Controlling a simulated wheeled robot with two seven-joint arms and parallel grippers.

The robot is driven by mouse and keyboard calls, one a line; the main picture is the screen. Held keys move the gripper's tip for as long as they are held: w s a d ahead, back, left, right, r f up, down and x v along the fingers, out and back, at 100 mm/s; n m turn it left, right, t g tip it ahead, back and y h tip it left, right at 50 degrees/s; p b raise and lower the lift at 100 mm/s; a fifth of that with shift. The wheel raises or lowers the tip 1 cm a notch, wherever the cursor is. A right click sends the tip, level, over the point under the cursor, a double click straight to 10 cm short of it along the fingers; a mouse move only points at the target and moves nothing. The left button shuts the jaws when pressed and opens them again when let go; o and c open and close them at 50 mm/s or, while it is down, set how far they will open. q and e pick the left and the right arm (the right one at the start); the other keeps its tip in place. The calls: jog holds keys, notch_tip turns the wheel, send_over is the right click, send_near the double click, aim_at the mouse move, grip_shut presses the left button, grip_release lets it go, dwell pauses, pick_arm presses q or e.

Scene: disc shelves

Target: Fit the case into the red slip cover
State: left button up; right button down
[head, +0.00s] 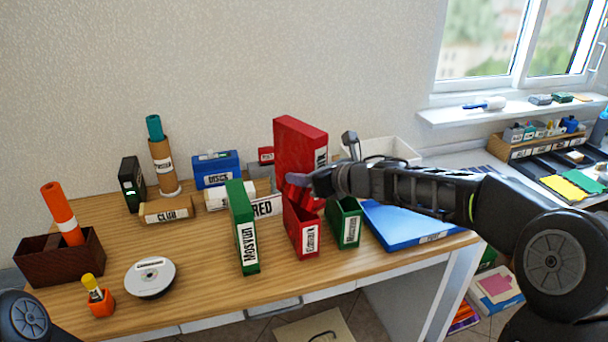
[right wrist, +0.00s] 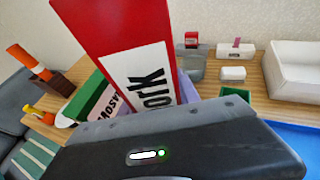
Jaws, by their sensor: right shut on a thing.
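The red case (head: 293,148) is held roughly upright by my right gripper (head: 305,181). It also shows in the right wrist view (right wrist: 100,40), with a white label ending in "ork". The red slip cover (head: 307,238), with a white label on its front, stands on the table just below the gripper and case. The case's lower end is hidden behind the gripper and cover, so I cannot tell whether it touches the cover or sits in its mouth. My right fingers are shut on the case, partly hidden. My left gripper is out of view.
A green case (head: 243,228) stands left of the red cover. A green slip cover (head: 345,220) stands close on its right, beside a flat blue case (head: 415,228). A white bin (head: 395,150) is behind.

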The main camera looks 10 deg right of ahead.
jog(key=shift+f, duration=0.15)
jog(key=c, duration=0.9)
grip_release()
jog(key=shift+r+p, duration=0.35)
jog(key=shift+r, duration=0.05)
jog(key=shift+r+p, duration=0.5)
jog(key=v, duration=1.2)
jog(key=shift+d+f, duration=0.1)
jog(key=shift+f, duration=0.25)
